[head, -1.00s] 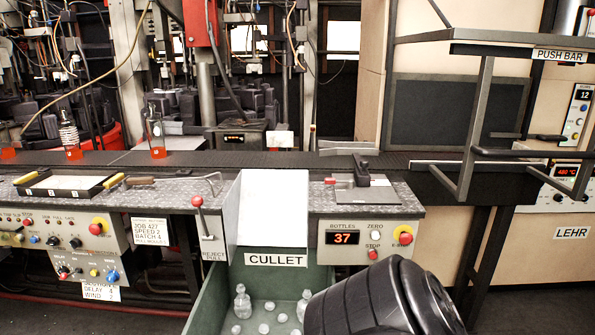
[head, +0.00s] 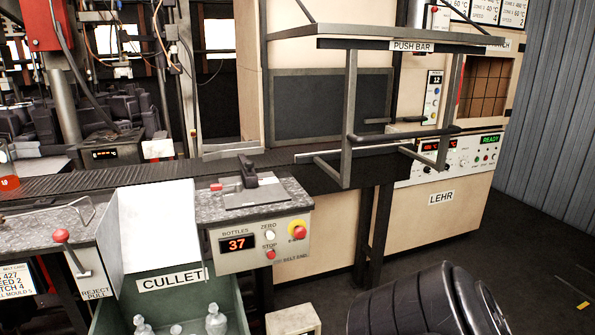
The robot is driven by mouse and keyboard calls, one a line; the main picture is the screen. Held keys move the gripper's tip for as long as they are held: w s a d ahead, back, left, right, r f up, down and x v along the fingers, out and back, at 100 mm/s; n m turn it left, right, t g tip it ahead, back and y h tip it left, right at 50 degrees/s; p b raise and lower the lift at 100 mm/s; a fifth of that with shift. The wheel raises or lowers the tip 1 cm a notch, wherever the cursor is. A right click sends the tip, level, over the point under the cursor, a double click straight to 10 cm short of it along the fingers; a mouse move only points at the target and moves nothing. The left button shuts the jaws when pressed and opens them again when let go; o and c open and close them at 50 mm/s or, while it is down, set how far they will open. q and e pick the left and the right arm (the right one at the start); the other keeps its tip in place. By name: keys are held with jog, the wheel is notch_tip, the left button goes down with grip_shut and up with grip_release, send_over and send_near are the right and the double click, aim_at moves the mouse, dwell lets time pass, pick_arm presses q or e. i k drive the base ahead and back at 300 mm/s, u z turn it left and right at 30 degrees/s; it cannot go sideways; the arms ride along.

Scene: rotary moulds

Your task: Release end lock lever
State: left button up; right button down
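A small grey plate (head: 258,193) lies on the speckled bench top at the belt's end, with a black upright block (head: 248,172) on it. A short red-tipped handle (head: 215,187) sticks out to the left at the plate's edge; it looks like a lever, but I cannot tell for certain whether it is the end lock.
Below the plate is a panel (head: 285,255) with a bottle counter reading 37 and buttons. A red-knobbed reject lever (head: 62,237) stands left of the cullet chute (head: 160,225). The push bar frame (head: 347,120) overhangs the belt on the right, before the lehr (head: 440,215).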

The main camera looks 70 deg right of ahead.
aim_at(238, 185)
jog(key=z, duration=0.8)
